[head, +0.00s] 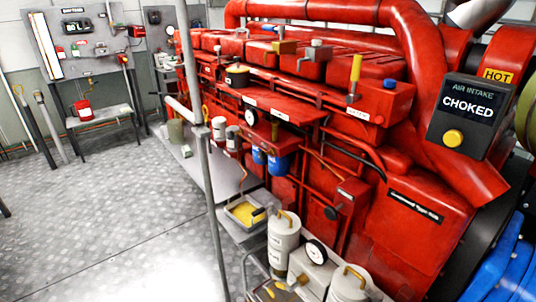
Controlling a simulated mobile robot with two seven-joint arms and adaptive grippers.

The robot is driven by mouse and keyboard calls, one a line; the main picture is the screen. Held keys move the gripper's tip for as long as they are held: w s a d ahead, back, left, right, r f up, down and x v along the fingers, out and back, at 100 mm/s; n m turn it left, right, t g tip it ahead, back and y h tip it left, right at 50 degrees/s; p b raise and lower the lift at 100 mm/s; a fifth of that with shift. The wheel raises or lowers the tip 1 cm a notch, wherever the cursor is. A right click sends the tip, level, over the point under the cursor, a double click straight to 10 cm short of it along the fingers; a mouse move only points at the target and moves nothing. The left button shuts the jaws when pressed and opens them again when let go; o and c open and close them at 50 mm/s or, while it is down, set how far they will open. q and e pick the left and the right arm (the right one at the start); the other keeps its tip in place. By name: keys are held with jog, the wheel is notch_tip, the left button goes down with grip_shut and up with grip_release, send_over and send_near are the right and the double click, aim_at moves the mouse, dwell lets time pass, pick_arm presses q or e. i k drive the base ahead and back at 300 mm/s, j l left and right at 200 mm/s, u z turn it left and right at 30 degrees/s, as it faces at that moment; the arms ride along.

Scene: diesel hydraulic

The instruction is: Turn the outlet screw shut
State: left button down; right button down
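No gripper of mine shows in the head view. I cannot make out for sure which part is the outlet screw. A grey canister with a yellow handle (283,240) stands low in front of the engine, beside a round white gauge (316,252). A second grey canister with a yellow handle (350,284) is at the bottom edge, partly cut off. Small yellow parts (270,290) show low to their left. Two blue filters (277,163) hang under a red housing. Whether any screw is open or shut is too small to tell.
The large red engine (420,235) fills the right side. A grey upright rail (203,150) stands in front of it. A tray with yellow contents (262,221) sits by the walkway. A sign reads CHOKED (467,108). The plated floor (110,220) at left is mostly clear.

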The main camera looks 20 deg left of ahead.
aim_at(261, 155)
jog(key=i+j+z, duration=0.15)
jog(key=j, duration=0.75)
jog(key=i+j+z, duration=0.15)
jog(key=j, duration=0.8)
jog(key=i+j+z, duration=0.1)
jog(key=j, duration=0.85)
jog(key=i+j+z, duration=0.15)
jog(key=j, duration=0.85)
